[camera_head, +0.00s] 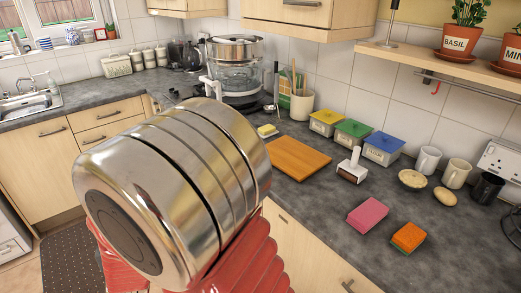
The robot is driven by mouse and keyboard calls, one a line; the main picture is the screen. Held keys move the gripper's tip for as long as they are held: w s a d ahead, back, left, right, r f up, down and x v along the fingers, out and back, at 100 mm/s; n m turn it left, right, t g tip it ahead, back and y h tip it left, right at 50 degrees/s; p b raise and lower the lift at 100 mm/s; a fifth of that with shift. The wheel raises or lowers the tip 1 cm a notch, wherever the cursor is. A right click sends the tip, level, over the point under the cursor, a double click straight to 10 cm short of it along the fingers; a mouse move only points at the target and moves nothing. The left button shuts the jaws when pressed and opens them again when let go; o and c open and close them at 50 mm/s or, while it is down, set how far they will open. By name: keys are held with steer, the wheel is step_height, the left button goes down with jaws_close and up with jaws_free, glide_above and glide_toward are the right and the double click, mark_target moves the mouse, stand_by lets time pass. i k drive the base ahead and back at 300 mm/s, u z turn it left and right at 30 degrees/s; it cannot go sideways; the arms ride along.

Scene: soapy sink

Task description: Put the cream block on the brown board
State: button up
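A small pale yellow-cream block (267,131) lies on the dark worktop behind the left end of the brown board; it is the only block here that looks cream. The brown board (297,155) lies flat on the worktop near its front edge, and its top looks bare. The block looks apart from the board. My own large metal arm link and red ribbed part fill the lower left and hide part of the worktop front and cupboards. My gripper's fingers do not show.
A white-handled brush (351,166) stands just right of the board. Lidded tubs (353,134) stand behind it. A pink sponge (367,215) and an orange sponge (408,237) lie at the front right. A utensil pot (301,104) and glass steamer (235,70) stand behind the block.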

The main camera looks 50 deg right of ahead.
mark_target(292, 154)
steer(key=i, duration=1.3)
steer(key=z, duration=0.15)
